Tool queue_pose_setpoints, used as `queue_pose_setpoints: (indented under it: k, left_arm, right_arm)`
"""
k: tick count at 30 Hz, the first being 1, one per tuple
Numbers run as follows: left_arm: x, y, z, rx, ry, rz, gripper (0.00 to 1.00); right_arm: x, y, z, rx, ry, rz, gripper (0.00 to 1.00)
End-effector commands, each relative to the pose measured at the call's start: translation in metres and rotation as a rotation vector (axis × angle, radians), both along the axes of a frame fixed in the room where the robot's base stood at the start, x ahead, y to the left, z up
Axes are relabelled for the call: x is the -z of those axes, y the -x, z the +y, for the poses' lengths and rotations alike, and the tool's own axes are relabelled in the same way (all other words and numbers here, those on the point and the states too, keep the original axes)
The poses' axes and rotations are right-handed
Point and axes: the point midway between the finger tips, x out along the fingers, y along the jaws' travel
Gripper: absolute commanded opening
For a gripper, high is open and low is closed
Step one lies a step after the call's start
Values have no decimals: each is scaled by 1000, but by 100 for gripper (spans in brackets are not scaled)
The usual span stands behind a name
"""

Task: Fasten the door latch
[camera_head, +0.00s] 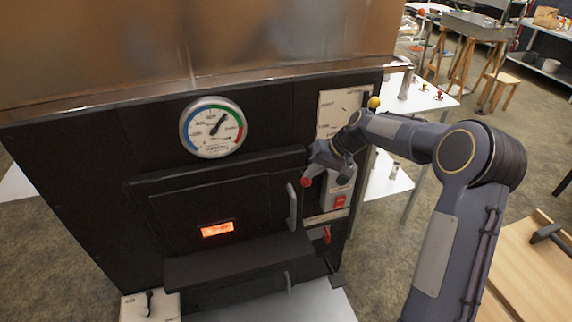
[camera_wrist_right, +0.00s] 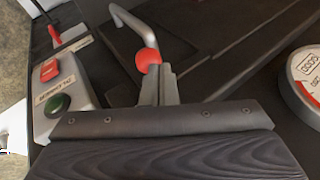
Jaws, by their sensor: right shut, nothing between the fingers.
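The black door (camera_head: 175,215) is in the evaporator's front, with a glowing window (camera_head: 217,229) and a grey bar handle (camera_head: 291,207). The handle also shows in the wrist view (camera_wrist_right: 140,28). The door looks flush with the front. My right gripper (camera_head: 312,172) is at the door's upper right corner, shut and empty. In the wrist view its fingers (camera_wrist_right: 158,85) point at a red ball knob (camera_wrist_right: 148,60), right at their tips; I cannot tell whether they touch. The knob shows in the head view (camera_head: 306,182); its stem is hidden, so the latch's position is unclear. My left gripper is out of view.
A control box with a red switch (camera_head: 340,201) and a green button (camera_wrist_right: 57,104) is right of the door. A red lever (camera_head: 326,235) sits below it. A dial gauge (camera_head: 212,127) is above the door. A ledge (camera_head: 240,258) juts out below the window.

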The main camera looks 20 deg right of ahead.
Motion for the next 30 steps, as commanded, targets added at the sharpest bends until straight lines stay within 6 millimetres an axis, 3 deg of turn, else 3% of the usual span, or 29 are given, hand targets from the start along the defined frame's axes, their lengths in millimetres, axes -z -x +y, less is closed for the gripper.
queue_pose_setpoints:
  k: [22, 26, 30]
  left_arm:
    - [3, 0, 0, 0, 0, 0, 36]
    - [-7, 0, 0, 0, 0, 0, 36]
    - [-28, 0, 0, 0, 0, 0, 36]
  right_arm:
    - [3, 0, -2, 1, 3, 1, 0]
    - [-12, 1, 0, 0, 4, -1, 0]
    - [-43, 4, 5, -1, 4, -3, 0]
